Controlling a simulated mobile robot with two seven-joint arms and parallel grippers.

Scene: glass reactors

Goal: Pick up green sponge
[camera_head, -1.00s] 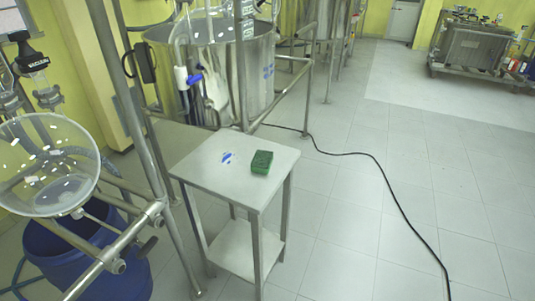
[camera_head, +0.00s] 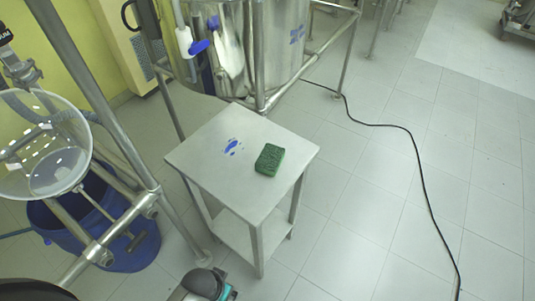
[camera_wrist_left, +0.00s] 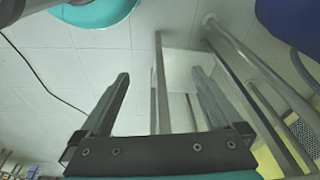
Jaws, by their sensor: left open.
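The green sponge (camera_head: 269,159) lies flat on top of a small metal table (camera_head: 215,187), right of the middle of the tabletop. In the left wrist view my left gripper (camera_wrist_left: 160,75) is open, with two dark fingers wide apart and nothing between them. Metal legs and a pale panel, apparently part of the small table, show beyond the fingers. The sponge is not visible in that view. In the head view only a grey and teal part of my arm shows at the bottom edge, in front of the table. My right gripper is not in view.
Blue marks (camera_head: 232,146) are on the tabletop beside the sponge. A steel vessel (camera_head: 275,45) and pipe frame stand behind the table. A glass vessel (camera_head: 40,150) and blue bucket (camera_head: 130,245) are at left. A black cable (camera_head: 415,150) crosses open floor at right.

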